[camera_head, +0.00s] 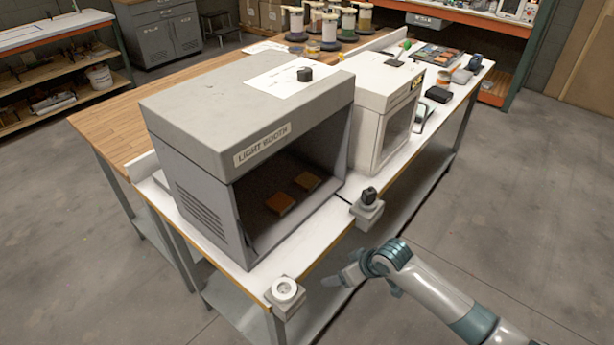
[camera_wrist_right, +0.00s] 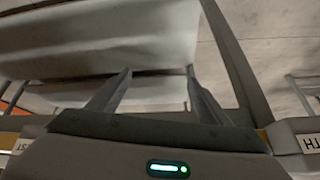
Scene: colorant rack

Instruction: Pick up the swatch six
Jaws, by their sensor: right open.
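Two orange-brown swatches lie on the dark floor of the light booth (camera_head: 190,120), a nearer swatch (camera_head: 281,202) and a farther swatch (camera_head: 307,181). I cannot read a number on either, so I cannot tell which is swatch six. My right gripper (camera_head: 338,280) is outside the booth, past the front edge of the bench and apart from the swatches. In the right wrist view its two fingers (camera_wrist_right: 158,75) are spread with nothing between them. No swatch can be made out in that view. My left gripper is not in view.
A white control box with a round dial (camera_head: 285,292) and another with a black knob (camera_head: 368,202) stick out from the bench edge. A white cabinet (camera_head: 385,105) stands right of the booth. The booth's front is open. The floor at right is clear.

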